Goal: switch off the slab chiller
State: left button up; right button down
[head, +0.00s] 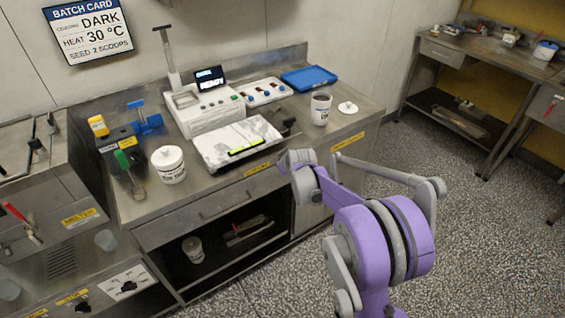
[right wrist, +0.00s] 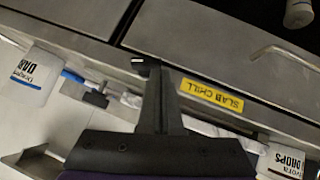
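The yellow SLAB CHILL label (right wrist: 212,95) is on the counter's front edge, upside down in the right wrist view; in the head view a yellow label (head: 257,170) shows below the pale slab (head: 238,142). A small black piece with a white tip (right wrist: 138,62), apparently the switch lever, projects beside the label. My right gripper (right wrist: 158,72) points at this front edge, its fingers together as one narrow dark shape close beside the lever. I cannot tell whether they touch. My left gripper is in neither view.
A drawer handle (head: 225,207) projects below the counter. A white machine (head: 205,107) with a display stands behind the slab. The floor at right is clear.

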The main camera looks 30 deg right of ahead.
dwell(0.3)
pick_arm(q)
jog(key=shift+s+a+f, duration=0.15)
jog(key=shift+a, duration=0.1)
pick_arm(e)
jog(key=shift+d, duration=0.65)
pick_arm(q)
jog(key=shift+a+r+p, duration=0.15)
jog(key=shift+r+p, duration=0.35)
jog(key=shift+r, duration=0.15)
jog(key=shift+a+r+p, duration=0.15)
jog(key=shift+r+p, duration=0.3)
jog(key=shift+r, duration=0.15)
pick_arm(e)
jog(key=s+a+r, duration=0.5)
jog(key=s+r, duration=0.2)
jog(key=r, duration=0.3)
jog(key=shift+s+a, duration=0.15)
jog(key=shift+s, duration=0.05)
